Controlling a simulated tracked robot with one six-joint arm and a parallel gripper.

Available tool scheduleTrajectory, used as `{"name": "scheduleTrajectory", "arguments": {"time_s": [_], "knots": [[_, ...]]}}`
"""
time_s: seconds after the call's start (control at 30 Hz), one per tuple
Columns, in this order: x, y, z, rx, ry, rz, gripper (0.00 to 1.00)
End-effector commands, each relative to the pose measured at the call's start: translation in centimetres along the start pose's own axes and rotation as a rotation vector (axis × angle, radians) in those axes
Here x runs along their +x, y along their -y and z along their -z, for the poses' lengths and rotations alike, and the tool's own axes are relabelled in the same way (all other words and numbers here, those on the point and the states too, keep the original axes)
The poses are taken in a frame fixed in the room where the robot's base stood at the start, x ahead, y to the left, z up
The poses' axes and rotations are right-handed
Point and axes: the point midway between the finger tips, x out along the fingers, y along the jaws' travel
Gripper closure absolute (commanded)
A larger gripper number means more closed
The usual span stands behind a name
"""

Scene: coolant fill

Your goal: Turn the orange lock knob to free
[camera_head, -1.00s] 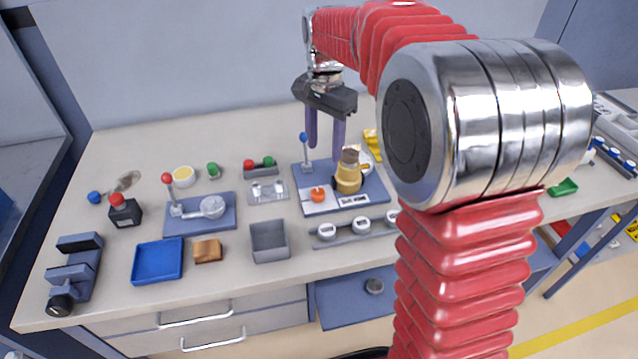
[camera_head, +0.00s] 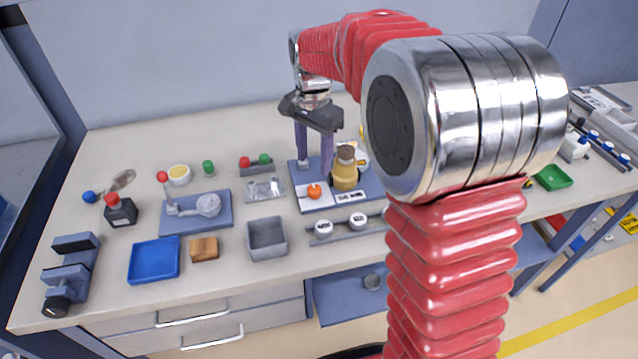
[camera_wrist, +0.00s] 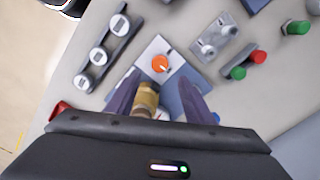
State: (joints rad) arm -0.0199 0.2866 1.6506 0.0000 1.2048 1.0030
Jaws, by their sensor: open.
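The orange lock knob (camera_head: 314,191) sits on a white label plate at the front left of a blue base plate (camera_head: 372,191). It also shows in the wrist view (camera_wrist: 160,64), just beyond my fingertips. My gripper (camera_head: 314,165) hangs above the back of this base plate, with its two purple fingers pointing down. In the wrist view the open fingers (camera_wrist: 160,88) stand apart with nothing gripped between them. A brass-coloured cylinder with a brown top (camera_head: 346,170) stands right of the knob and shows partly between the fingers in the wrist view. The blue-tipped lever is hidden in the head view.
A grey rail with round white-faced gauges (camera_head: 340,227) lies in front of the base plate. A grey metal plate (camera_head: 264,189) and a red and green button box (camera_head: 255,163) are to the left. A grey bin (camera_head: 267,240) stands front left.

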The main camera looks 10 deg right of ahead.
Motion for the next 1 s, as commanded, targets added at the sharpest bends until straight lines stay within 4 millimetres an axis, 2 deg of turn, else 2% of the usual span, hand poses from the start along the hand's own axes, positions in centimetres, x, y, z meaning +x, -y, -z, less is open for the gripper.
{"name": "scheduleTrajectory", "arguments": {"time_s": [0.5, 0.7, 1.0], "knots": [[7.9, 0.0, -0.1, -0.001, 0.001, -0.001, 0.52], [9.4, 0.0, -0.1, -0.001, 0.0, -0.001, 0.52], [9.6, 0.0, -0.1, -0.001, 0.0, 0.0, 0.52]]}}
